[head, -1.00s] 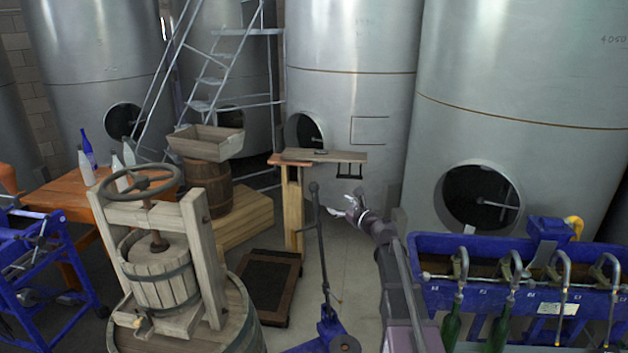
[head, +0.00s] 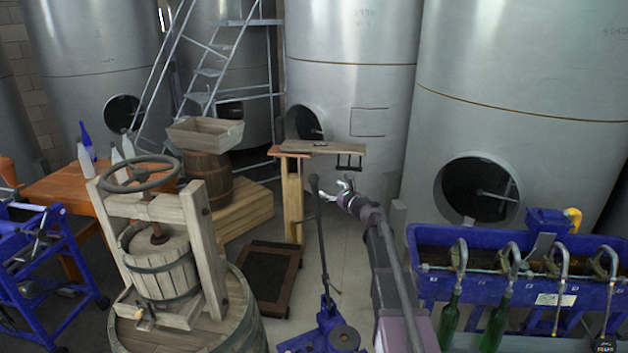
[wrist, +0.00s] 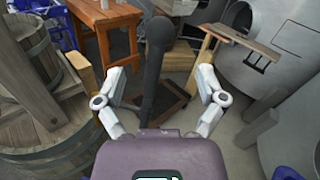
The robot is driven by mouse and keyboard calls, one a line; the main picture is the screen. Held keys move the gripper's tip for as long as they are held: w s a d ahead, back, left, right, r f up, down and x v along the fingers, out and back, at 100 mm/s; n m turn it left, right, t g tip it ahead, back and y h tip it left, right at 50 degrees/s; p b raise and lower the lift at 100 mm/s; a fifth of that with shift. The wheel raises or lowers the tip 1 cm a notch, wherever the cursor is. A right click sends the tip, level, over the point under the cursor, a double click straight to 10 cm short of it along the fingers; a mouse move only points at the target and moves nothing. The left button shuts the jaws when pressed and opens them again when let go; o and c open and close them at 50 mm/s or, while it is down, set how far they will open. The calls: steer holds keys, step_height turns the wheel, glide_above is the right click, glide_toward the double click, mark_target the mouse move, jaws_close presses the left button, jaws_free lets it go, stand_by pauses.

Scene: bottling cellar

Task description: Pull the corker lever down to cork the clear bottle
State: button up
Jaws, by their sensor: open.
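The corker (head: 325,335) is blue and stands at the bottom middle of the head view. Its long dark lever (head: 321,235) stands nearly upright with a rounded knob on top. My gripper (head: 342,186) is open and empty, just right of the lever's upper end. In the wrist view the lever (wrist: 155,70) rises between the two spread fingers of my gripper (wrist: 160,84), its knob beyond the fingertips. I cannot tell whether they touch it. No clear bottle shows at the corker; its lower part is cut off by the frame.
A wooden press (head: 165,265) on a barrel stands at left. A blue filler (head: 520,290) with green bottles is at right. A wooden stand (head: 293,200) is behind the lever. Pale bottles and a blue one stand on an orange table (head: 60,185). Steel tanks (head: 520,120) line the back.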

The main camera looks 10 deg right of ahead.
mark_target(317, 181)
steer(key=x, duration=0.9)
steer(key=shift+w+a, duration=0.15)
steer(key=shift+w, duration=0.1)
steer(key=shift+s+r, duration=0.1)
jaws_close()
